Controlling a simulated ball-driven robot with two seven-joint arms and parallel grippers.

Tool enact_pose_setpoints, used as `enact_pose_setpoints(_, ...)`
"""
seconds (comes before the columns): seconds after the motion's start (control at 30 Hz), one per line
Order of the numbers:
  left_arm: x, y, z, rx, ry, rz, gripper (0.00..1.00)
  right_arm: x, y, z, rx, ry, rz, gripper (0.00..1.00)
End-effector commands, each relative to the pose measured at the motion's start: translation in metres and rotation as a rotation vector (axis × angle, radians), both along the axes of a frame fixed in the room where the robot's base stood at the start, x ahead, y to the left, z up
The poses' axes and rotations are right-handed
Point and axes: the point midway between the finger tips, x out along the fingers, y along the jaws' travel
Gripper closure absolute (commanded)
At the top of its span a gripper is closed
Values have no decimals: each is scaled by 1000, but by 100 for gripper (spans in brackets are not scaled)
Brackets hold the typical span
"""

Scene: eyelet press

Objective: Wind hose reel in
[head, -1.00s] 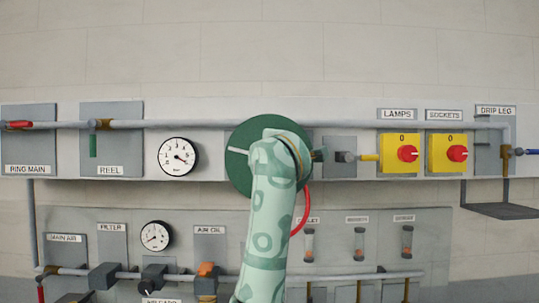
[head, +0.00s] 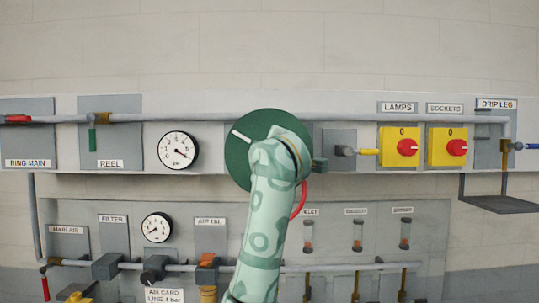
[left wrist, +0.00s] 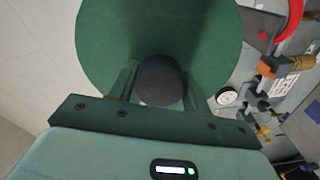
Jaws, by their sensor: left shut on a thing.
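The hose reel is a dark green disc (head: 238,160) on the wall panel in the head view, with a white mark (head: 241,136) at its upper left. My left arm covers much of it. A red hose (head: 303,198) hangs at its lower right; it also shows in the left wrist view (left wrist: 292,18). In the left wrist view my left gripper (left wrist: 158,88) is shut on a dark round knob (left wrist: 160,75) in front of the green disc (left wrist: 105,35). The head view hides this grip behind my arm. My right gripper is not in view.
A gauge (head: 178,150) and a green-handled REEL valve (head: 93,139) are left of the reel. Yellow LAMPS (head: 392,147) and SOCKETS (head: 439,147) switches are to the right. A pipe (head: 210,120) runs along the panel. Lower pipework holds several fittings.

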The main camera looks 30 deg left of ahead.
Motion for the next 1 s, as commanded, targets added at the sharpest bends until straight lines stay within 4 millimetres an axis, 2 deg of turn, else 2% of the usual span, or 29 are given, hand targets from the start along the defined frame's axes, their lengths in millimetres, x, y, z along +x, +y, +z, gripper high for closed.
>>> enact_pose_setpoints(0.07,2,-1,-7,-8,12,-4,93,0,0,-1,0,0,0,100)
enact_pose_setpoints(0.1,2,-1,-7,-8,12,-4,41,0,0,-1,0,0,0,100)
enact_pose_setpoints(0.13,2,-1,-6,-7,11,-3,32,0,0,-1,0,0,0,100)
enact_pose_setpoints(0.43,0,-1,-3,-4,4,-2,30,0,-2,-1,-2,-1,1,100)
enact_pose_setpoints(0.57,-8,-8,-3,-4,0,-2,30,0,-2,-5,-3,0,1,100)
enact_pose_setpoints(0.67,-24,-19,-4,-5,-2,-5,30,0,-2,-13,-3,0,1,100)
enact_pose_setpoints(1.0,-98,-73,-4,-8,1,-8,30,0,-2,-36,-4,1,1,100)
